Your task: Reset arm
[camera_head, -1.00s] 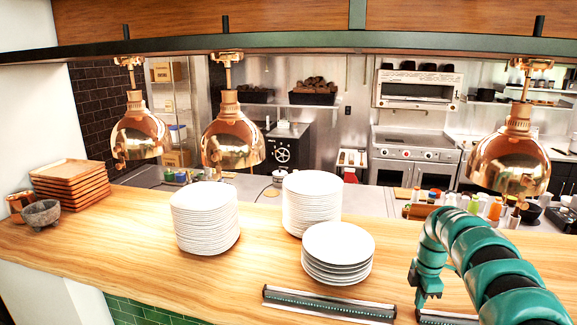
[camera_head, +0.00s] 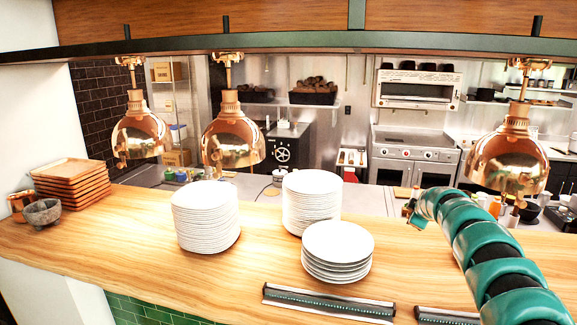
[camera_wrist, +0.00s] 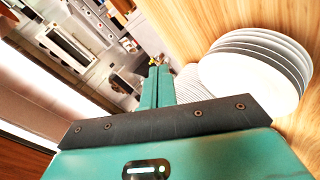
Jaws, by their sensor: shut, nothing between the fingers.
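My green arm reaches in from the lower right of the head view, above the wooden counter (camera_head: 130,235). My gripper (camera_wrist: 155,78) shows in the wrist view with its green fingers together and nothing between them. In the head view the fingers are hard to make out behind the arm's far end. In the wrist view a stack of white plates (camera_wrist: 262,65) lies right of the fingers, apart from them.
On the counter stand two tall plate stacks (camera_head: 205,220) (camera_head: 311,205) and a shorter one (camera_head: 338,250). Copper lamps (camera_head: 232,138) (camera_head: 508,160) hang above. Wooden trays (camera_head: 72,185) and a stone bowl (camera_head: 42,213) stand far left. A dark ticket rail (camera_head: 328,303) lies in front.

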